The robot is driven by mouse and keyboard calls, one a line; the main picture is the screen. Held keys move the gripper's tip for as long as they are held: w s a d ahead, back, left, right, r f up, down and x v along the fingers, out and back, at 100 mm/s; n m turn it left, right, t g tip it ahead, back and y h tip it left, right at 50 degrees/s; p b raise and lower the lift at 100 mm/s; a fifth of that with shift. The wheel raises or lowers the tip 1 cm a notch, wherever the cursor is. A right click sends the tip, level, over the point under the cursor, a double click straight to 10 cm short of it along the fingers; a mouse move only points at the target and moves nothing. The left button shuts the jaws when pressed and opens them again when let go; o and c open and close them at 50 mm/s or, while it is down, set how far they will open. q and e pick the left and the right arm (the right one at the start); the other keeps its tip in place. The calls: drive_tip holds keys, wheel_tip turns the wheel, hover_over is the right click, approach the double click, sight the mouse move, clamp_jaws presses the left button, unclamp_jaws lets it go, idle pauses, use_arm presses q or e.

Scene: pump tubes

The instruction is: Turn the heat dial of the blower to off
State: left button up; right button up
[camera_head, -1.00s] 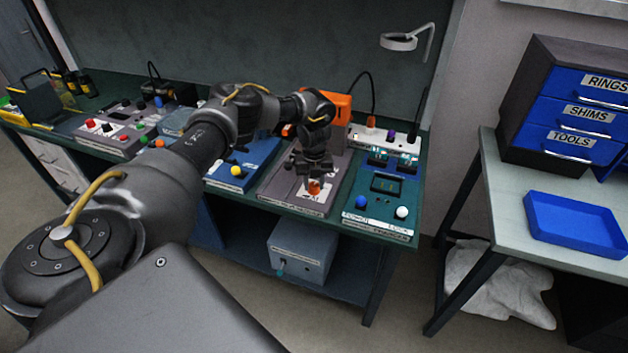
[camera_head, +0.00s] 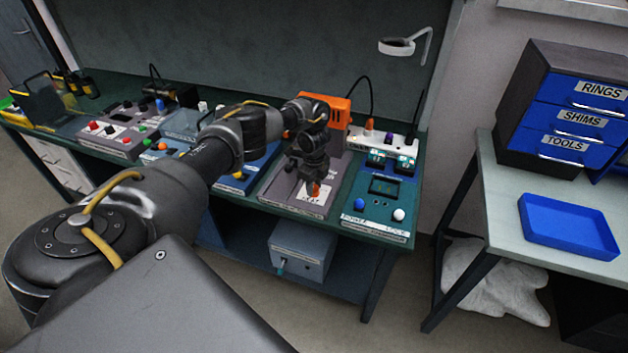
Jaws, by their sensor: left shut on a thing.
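The blower is the grey-based unit (camera_head: 275,191) with an orange housing (camera_head: 336,112) at its back, on the workbench. An orange dial (camera_head: 314,189) sits on a white label near the unit's front edge; I take it to be the heat dial. My left gripper (camera_head: 314,181) points down over it and is shut on the dial. The fingers cover the dial's upper part, and its exact setting is too small to read. My right gripper is not in view.
To the right is a green panel (camera_head: 376,214) with a blue knob (camera_head: 359,204) and a white knob (camera_head: 398,215). To the left are a blue unit (camera_head: 261,170) and a grey panel (camera_head: 122,142) with coloured buttons. A blue tray (camera_head: 568,227) lies on the side table.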

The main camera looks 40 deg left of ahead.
use_arm(q)
drive_tip(key=shift+w+a+r+n, duration=0.1)
drive_tip(key=shift+n, duration=0.5)
drive_tip(key=o, duration=1)
drive_tip(key=shift+r, duration=0.25)
wheel_tip(320, 180, up, 5)
drive_tip(key=shift+f, duration=0.2)
wheel_tip(320, 180, up, 6)
drive_tip(key=shift+f+p, duration=0.2)
drive_tip(key=shift+p, duration=0.6)
